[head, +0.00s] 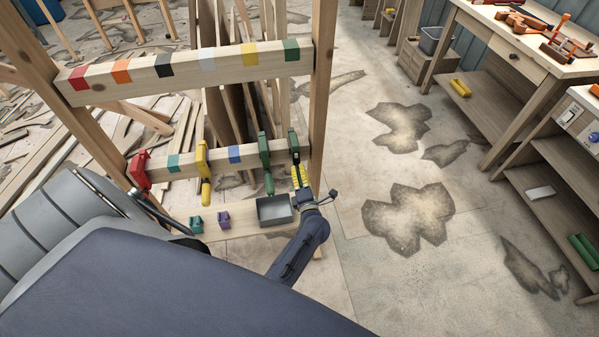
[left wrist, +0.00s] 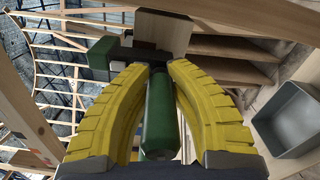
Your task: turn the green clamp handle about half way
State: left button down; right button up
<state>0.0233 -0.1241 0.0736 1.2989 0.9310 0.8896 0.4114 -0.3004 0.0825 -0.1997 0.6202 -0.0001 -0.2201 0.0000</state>
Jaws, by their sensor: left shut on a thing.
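My left gripper (head: 300,177), with ribbed yellow fingers, is at the right end of the lower wooden rail, below the rightmost green clamp (head: 293,141). In the left wrist view, the yellow fingers (left wrist: 160,90) are shut on both sides of a green clamp handle (left wrist: 159,122). The handle runs lengthwise between them, and the green clamp body (left wrist: 110,55) shows beyond. In the head view the fingers hide this handle. A second green clamp (head: 265,150) hangs just to the left, its handle (head: 269,184) pointing down. My right gripper is not in view.
A yellow clamp (head: 203,160) and a red clamp (head: 140,168) sit further left on the rail (head: 220,158). A grey bin (head: 274,210), a purple block (head: 223,219) and a teal block (head: 196,224) stand on the shelf below. An upright post (head: 320,90) stands close by on the right.

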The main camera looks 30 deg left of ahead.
pick_arm(q)
jog(key=shift+m, duration=1.6)
jog(key=c, duration=1.1)
grip_release()
jog(key=shift+c, duration=0.2)
